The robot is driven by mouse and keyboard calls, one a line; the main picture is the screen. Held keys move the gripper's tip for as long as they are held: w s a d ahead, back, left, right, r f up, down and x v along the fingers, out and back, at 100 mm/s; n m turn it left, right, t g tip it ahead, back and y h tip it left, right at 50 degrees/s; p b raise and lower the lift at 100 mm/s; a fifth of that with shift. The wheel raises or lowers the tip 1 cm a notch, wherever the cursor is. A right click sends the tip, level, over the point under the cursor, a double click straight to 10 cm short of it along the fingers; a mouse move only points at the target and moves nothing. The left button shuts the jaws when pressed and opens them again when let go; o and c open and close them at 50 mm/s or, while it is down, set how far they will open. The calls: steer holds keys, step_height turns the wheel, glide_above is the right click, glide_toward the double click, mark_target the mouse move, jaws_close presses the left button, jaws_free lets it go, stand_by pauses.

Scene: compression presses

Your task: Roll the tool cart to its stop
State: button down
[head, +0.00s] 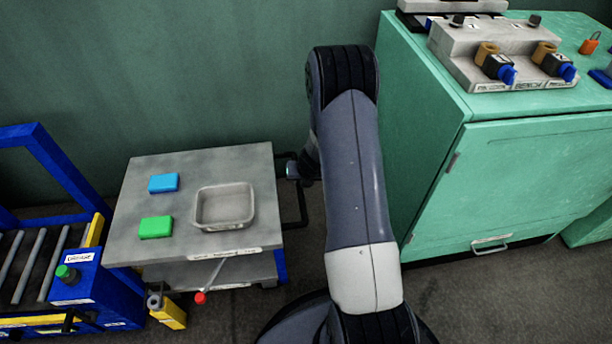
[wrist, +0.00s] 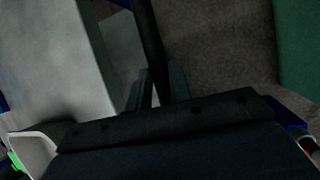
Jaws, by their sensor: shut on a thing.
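The tool cart (head: 190,165) has a grey top and stands left of my arm. Its dark handle (head: 302,208) sticks out on the right side. My gripper (head: 290,170) is at this handle, partly hidden behind my arm. In the wrist view the dark handle bar (wrist: 148,40) runs down between the fingers of my gripper (wrist: 160,92), which is shut on it. The cart top (wrist: 50,65) shows to the left there. On the cart lie a blue block (head: 164,183), a green block (head: 156,227) and a shallow grey tray (head: 224,206). I cannot pick out the stop with certainty.
A blue roller frame (head: 90,290) with a green button (head: 66,272) stands close against the cart's left side. A yellow block (head: 170,314) and a red-knobbed lever (head: 201,297) sit at the cart's front. A green cabinet (head: 500,180) stands right of my arm.

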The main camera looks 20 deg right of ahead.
steer(key=shift+a, duration=0.2)
steer(key=c, duration=1.3)
jaws_free()
steer(key=shift+a, duration=0.1)
steer(key=p+v, duration=0.4)
steer(key=v, duration=0.6)
steer(key=shift+r+p, duration=0.35)
steer(key=shift+p, duration=0.05)
steer(key=shift+s, duration=0.1)
